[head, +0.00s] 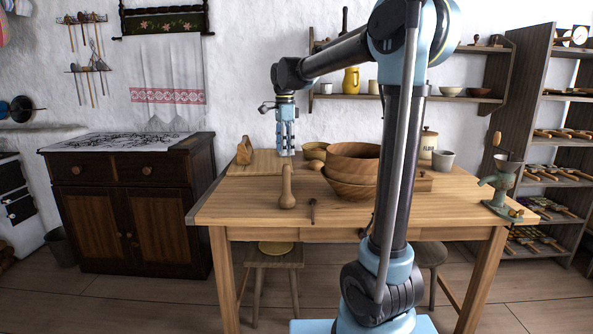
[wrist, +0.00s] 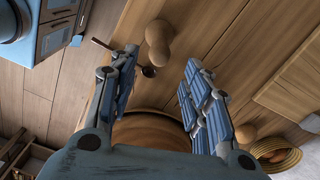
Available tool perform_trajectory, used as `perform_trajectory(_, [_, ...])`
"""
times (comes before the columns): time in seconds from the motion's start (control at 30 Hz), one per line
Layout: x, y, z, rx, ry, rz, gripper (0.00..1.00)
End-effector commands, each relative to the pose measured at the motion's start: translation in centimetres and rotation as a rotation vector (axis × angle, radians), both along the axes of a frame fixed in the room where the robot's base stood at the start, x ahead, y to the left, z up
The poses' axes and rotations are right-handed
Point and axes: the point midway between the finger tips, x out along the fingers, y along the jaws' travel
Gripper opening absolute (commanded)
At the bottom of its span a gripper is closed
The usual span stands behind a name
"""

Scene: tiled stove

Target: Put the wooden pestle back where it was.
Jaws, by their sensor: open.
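The wooden pestle (head: 287,190) stands upright on the table near its front edge, thick rounded end down. It also shows in the wrist view (wrist: 158,38), just beyond the fingertips. My gripper (head: 286,150) points down above the table, behind and above the pestle, near a flat board (head: 250,168). In the wrist view my gripper (wrist: 161,58) has its fingers spread with nothing held between them. Which spot the pestle came from cannot be told.
Stacked wooden bowls (head: 352,185) stand right of the pestle; a small wooden spoon (head: 312,211) lies near the front edge. A grinder (head: 501,185) sits at the right corner, a canister (head: 428,145) and grey cup (head: 443,160) at the back. The front left tabletop is clear.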

Motion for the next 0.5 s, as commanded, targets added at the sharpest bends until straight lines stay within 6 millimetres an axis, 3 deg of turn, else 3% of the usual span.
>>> perform_trajectory(0.17, [-0.5,-0.7,0.0,0.001,-0.003,0.020,0.44])
perform_trajectory(0.27, [-1.9,-2.3,-0.3,0.003,-0.011,0.073,0.44])
perform_trajectory(0.5, [-7.6,-8.1,-2.5,0.006,-0.045,0.301,0.44])
